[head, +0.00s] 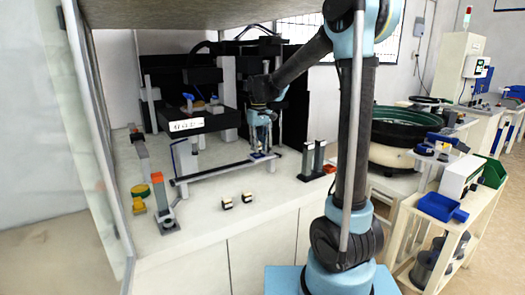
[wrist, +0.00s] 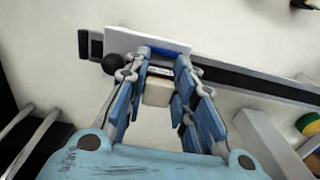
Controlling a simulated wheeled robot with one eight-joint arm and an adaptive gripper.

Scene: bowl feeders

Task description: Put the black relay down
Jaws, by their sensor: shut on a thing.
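My gripper (head: 262,146) is over the far part of the white bench, at the dark rail. In the wrist view my gripper (wrist: 160,80) is shut on the relay (wrist: 157,91), a small block with a pale cream body and a dark end between the blue finger pads. Beyond the fingertips, a white plate (wrist: 119,40) with a blue strip lies across the dark rail (wrist: 255,83). I cannot tell whether the relay touches the plate. In the head view the held relay is too small to make out.
Two small cream-and-black blocks (head: 226,202) (head: 248,198) sit apart on the front of the bench. A grey upright post pair (head: 313,160) stands right of the rail. A black machine (head: 195,122) overhangs behind. A yellow-and-green round part (head: 139,191) is at left. The bench front is mostly clear.

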